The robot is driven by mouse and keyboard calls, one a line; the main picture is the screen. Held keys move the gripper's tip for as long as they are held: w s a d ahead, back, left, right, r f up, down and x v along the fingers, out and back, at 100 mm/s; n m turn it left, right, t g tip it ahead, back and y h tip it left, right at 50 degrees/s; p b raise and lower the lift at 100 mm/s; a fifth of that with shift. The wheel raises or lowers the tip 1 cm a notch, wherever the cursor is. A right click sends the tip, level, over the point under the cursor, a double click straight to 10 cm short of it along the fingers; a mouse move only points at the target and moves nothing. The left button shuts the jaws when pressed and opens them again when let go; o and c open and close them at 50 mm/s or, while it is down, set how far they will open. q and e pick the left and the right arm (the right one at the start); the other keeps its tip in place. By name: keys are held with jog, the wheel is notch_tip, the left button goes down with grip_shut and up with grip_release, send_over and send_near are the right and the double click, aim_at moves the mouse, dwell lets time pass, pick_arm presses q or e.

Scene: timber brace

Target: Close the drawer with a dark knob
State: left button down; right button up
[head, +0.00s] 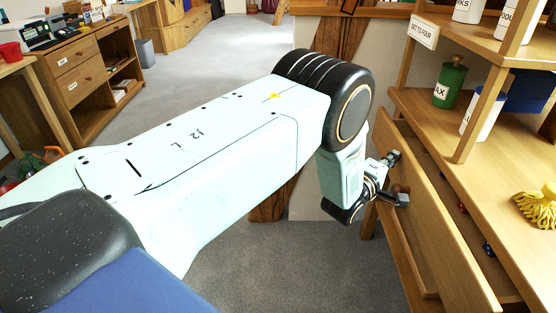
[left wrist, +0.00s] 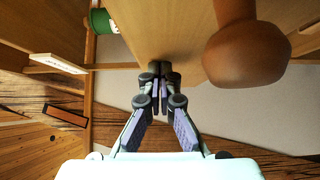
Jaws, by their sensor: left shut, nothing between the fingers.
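The wooden drawer (head: 440,235) on the right stands pulled out, its inside showing behind the front panel. Its dark brown knob (head: 397,187) is partly hidden by my left gripper (head: 399,200). In the left wrist view the knob (left wrist: 248,52) is large and close at the upper right, beside the pale wood drawer front (left wrist: 165,30). My left gripper (left wrist: 161,70) is shut and empty, its fingertips at or very near the drawer front, left of the knob. I cannot tell whether they touch. My right gripper is not in view.
Small items lie inside the drawer. Grey carpet (head: 290,275) is clear in front. A wooden cabinet (head: 85,80) stands far left.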

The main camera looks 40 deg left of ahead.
aim_at(403, 160)
pick_arm(q)
jog(key=w+d, duration=0.2)
jog(key=shift+d+f+b, duration=0.1)
jog(key=shift+d+b, duration=0.2)
jog(key=shift+d, duration=0.2)
jog(key=shift+w+d+r, duration=0.1)
jog(key=shift+d+r, duration=0.05)
jog(key=shift+r, duration=0.15)
